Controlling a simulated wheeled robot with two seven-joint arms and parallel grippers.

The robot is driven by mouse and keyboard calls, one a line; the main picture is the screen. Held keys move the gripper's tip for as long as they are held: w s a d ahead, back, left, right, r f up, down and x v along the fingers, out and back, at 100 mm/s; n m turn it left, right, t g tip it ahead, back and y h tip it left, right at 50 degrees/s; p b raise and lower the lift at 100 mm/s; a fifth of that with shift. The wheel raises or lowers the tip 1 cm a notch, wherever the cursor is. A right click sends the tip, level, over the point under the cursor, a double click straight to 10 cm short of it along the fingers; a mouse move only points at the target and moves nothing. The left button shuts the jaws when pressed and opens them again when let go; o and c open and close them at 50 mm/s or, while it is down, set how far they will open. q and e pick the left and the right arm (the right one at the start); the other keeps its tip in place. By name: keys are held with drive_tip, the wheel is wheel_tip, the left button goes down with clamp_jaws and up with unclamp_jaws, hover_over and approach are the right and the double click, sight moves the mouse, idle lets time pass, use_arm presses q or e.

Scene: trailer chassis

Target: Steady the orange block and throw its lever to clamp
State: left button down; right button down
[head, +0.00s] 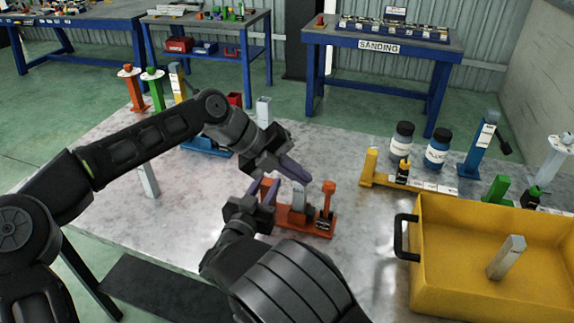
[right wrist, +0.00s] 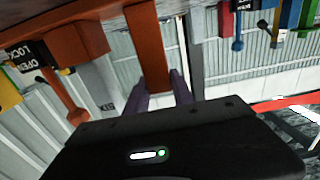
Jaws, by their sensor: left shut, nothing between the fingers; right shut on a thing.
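The orange block (head: 283,221) stands on the metal table, with a grey bar (head: 298,197) upright in it. Its lever (head: 327,197) rises at the right end with an orange knob. In the right wrist view the block appears inverted, with the lever (right wrist: 62,95) at left beside "OPEN" and "LOCK" labels. My right gripper (head: 263,190) is shut on the block's orange upright post (right wrist: 150,50), its purple fingers on either side. My left gripper (head: 303,177) is shut and empty, its fingertips close to the top of the grey bar, left of the lever.
A yellow bin (head: 470,285) with a grey bar inside stands at the right. A yellow block (head: 385,178), white-and-blue jars (head: 437,148) and blue and green blocks stand behind it. Other coloured blocks stand at the back left. Table right of the lever is clear.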

sight(329, 189)
use_arm(q)
drive_tip(key=shift+x, duration=1.65)
drive_tip(key=shift+d+r, duration=0.1)
drive_tip(key=shift+s+d+y, duration=0.15)
drive_tip(key=shift+d+y, duration=0.1)
drive_tip(key=shift+y, duration=0.05)
drive_tip(key=shift+d, duration=0.2)
drive_tip(key=shift+s+d+r+m+t+y, duration=0.1)
drive_tip(key=shift+s+d+m+t+y, duration=0.1)
drive_tip(key=shift+d+y, duration=0.25)
drive_tip(key=shift+s+d+r+m+t+y, duration=0.1)
drive_tip(key=shift+s+d+r+y, duration=0.1)
drive_tip(key=shift+d+y, duration=0.25)
drive_tip(key=s+d+f+y, duration=0.3)
drive_tip(key=d, duration=0.6)
drive_tip(key=shift+d+f+t, duration=0.2)
drive_tip(key=shift+f+t, duration=0.05)
drive_tip(key=shift+t, duration=0.15)
drive_tip(key=shift+w+a, duration=0.1)
drive_tip(key=shift+a, duration=0.05)
